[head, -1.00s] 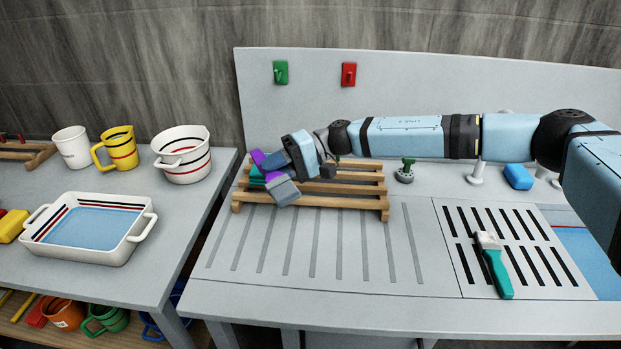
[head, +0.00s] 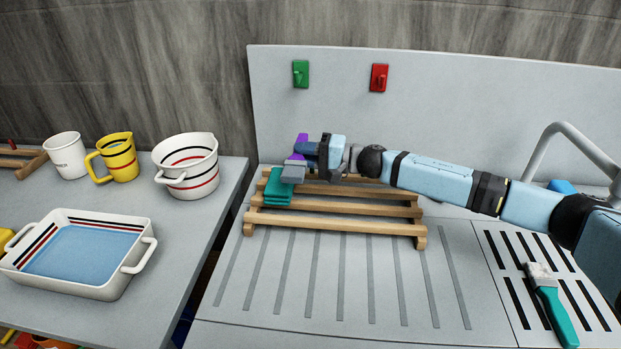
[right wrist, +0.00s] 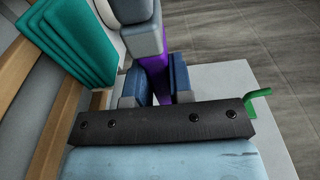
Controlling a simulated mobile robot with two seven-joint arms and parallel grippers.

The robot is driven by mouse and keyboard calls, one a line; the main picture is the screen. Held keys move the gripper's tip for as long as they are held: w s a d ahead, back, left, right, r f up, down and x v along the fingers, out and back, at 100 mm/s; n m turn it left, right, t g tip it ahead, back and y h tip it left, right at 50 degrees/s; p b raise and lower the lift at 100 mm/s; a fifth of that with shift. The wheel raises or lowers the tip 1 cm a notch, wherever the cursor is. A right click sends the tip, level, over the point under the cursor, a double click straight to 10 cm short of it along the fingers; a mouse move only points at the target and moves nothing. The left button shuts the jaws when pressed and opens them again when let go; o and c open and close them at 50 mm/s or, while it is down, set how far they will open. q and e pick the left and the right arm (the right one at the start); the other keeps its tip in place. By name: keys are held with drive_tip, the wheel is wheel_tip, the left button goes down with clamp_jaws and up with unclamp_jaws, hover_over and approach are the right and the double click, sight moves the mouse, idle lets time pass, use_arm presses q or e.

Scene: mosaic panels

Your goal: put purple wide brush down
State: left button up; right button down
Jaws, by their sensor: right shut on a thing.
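My right gripper (head: 309,156) is shut on the purple wide brush (head: 300,144), at the back left end of the wooden rack (head: 345,210). In the right wrist view, the purple handle (right wrist: 153,82) sits between the two fingers. A grey block covers part of it, and I cannot tell if that is the brush head. Teal slabs (head: 278,188) sit at the rack's left end, just below the gripper; they also show in the right wrist view (right wrist: 68,45). I cannot tell whether the brush touches the rack. My left gripper is out of view.
A teal-handled brush (head: 553,305) lies on the slotted panel at right. Green (head: 300,74) and red (head: 379,78) hooks are on the back panel. A white tray (head: 85,285), yellow jug (head: 118,160) and white pot (head: 186,165) stand on the left table. The grooved counter before the rack is clear.

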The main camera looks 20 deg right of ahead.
drive_tip(key=shift+f, duration=0.8)
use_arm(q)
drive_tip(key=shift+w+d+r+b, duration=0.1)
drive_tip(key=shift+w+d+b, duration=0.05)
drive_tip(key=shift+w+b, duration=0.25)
use_arm(e)
wheel_tip(320, 180, down, 3)
drive_tip(key=shift+f, duration=0.2)
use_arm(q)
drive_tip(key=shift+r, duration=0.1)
use_arm(e)
drive_tip(key=shift+f+p, duration=0.45)
drive_tip(key=shift+f, duration=0.05)
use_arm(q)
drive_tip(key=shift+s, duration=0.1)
use_arm(e)
drive_tip(key=c, duration=1)
unclamp_jaws()
